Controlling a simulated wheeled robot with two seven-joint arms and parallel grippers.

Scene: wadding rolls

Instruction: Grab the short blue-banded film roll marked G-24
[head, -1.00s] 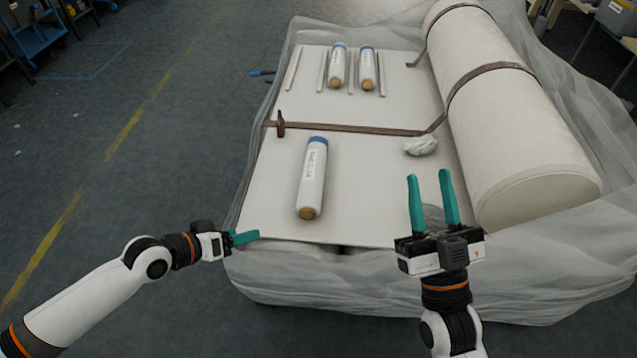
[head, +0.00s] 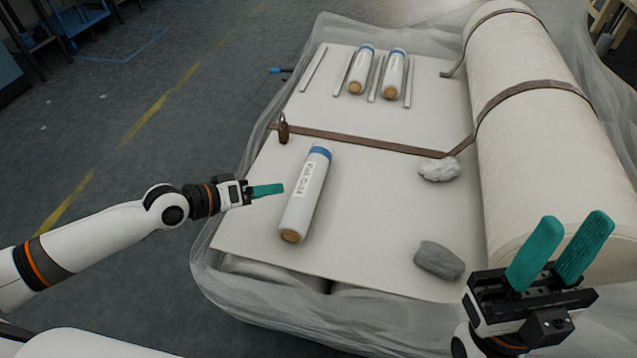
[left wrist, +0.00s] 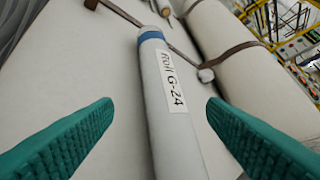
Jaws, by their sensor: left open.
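The film roll marked G-24 (head: 302,205) is white with a blue band at its far end and a brown core at its near end. My left gripper (head: 280,189) is open and empty, just left of the roll's middle in the head view. Its fingers show in the left wrist view (left wrist: 158,112). My right gripper (head: 572,240) has two spread teal fingers with nothing between them, right of the board.
Two similar blue-banded rolls (head: 361,72) (head: 391,75) lie between thin strips at the back. A brown strap (head: 360,141) crosses the board (head: 380,210). A crumpled white lump (head: 439,169) and a grey lump (head: 439,261) lie to the right. A large wadding roll (head: 530,120) fills the right side.

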